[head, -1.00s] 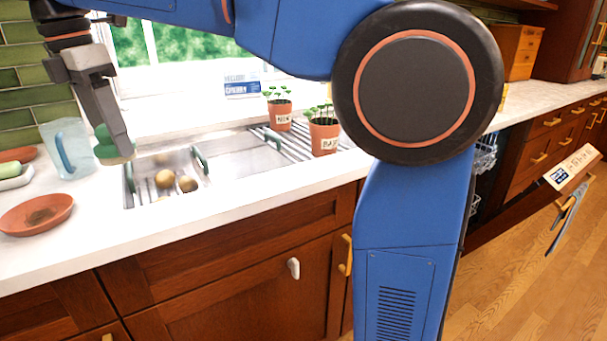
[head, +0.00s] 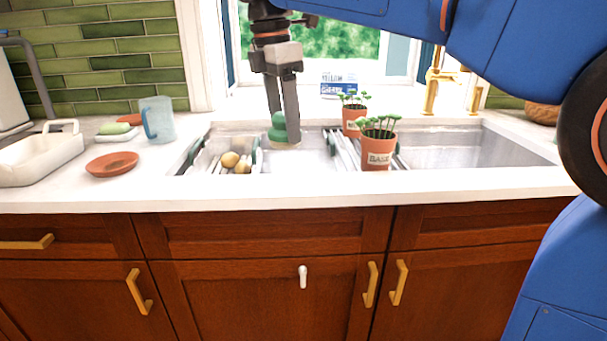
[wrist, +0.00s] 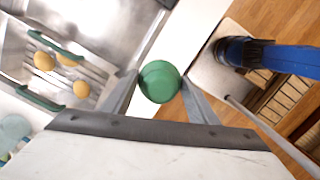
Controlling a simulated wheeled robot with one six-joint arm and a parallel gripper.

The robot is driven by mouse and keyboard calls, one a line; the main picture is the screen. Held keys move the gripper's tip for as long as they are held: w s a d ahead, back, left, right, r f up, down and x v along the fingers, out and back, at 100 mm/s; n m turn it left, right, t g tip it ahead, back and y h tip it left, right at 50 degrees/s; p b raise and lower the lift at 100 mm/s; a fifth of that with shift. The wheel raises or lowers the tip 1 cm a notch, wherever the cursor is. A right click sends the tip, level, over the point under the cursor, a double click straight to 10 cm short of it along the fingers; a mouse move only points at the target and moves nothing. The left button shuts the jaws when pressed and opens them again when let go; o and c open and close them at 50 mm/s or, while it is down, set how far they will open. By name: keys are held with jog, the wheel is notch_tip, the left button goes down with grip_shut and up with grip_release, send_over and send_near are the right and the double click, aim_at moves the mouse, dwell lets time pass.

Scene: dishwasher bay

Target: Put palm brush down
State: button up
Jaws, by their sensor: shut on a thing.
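The palm brush has a rounded green handle (head: 278,124) and a pale bristle base. My gripper (head: 284,118) points down and is shut on the green handle, holding the brush over the sink between the left rack and the potted plants. In the wrist view the round green top of the palm brush (wrist: 160,82) sits between the two fingers; its bristles are hidden beneath it.
A rack (head: 203,160) with several potatoes (head: 230,160) sits left in the sink. Two potted seedlings (head: 378,150) stand right of the brush. The front counter strip is clear.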

aim_at(278, 114)
jog(key=shift+f, duration=4.35)
jog(key=shift+f, duration=0.1)
jog(key=o, duration=0.9)
jog(key=r, duration=0.4)
jog(key=a+r, duration=0.1)
jog(key=r, duration=0.7)
jog(key=shift+s+a+r, duration=0.1)
jog(key=shift+s+a, duration=0.1)
jog(key=shift+s, duration=0.05)
